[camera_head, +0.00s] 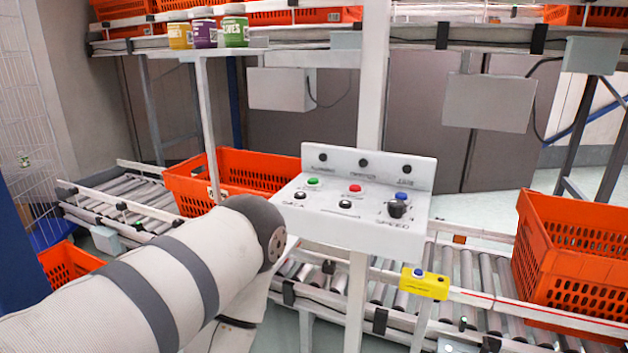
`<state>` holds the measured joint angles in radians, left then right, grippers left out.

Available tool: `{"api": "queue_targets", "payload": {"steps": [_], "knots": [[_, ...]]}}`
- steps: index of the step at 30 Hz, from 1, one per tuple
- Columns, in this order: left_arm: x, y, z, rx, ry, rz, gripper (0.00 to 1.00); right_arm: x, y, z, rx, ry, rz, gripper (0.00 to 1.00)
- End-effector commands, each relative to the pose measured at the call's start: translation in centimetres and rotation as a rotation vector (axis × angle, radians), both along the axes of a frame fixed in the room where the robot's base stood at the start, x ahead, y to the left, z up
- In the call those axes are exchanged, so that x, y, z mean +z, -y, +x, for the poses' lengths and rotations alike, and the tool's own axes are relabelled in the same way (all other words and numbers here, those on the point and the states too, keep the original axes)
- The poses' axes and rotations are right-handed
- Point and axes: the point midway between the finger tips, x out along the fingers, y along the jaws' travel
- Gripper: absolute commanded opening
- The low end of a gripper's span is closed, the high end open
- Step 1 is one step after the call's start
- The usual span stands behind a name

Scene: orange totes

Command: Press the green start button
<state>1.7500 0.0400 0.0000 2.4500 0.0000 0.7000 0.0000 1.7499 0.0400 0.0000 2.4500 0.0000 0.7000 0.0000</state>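The green start button (313,182) is at the left of the top row on a white control panel (330,219). A red button (355,188) and a blue button (401,196) sit to its right on the same panel. The panel is fixed to a white post in the middle of the view. My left arm comes in from the lower left, and its rounded grey joint is just left of the panel in the picture. My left gripper is not visible. My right arm and gripper are not in view.
Roller conveyors run behind and below the panel. An orange tote (190,187) stands behind it at left, another (575,262) at right. A yellow box with a blue button (424,283) sits on the conveyor rail. Three cans (206,34) stand on the upper shelf.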

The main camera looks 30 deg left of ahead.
Motion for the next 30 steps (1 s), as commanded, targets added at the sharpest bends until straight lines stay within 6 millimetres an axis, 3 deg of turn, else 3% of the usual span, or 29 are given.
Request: {"api": "queue_targets", "payload": {"steps": [4, 11, 30], "knots": [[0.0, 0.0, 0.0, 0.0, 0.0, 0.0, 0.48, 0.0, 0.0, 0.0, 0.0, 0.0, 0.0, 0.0], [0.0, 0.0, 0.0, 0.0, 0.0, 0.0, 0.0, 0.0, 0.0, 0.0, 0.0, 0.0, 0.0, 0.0], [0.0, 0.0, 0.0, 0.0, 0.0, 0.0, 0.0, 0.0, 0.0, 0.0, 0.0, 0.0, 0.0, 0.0]]}}
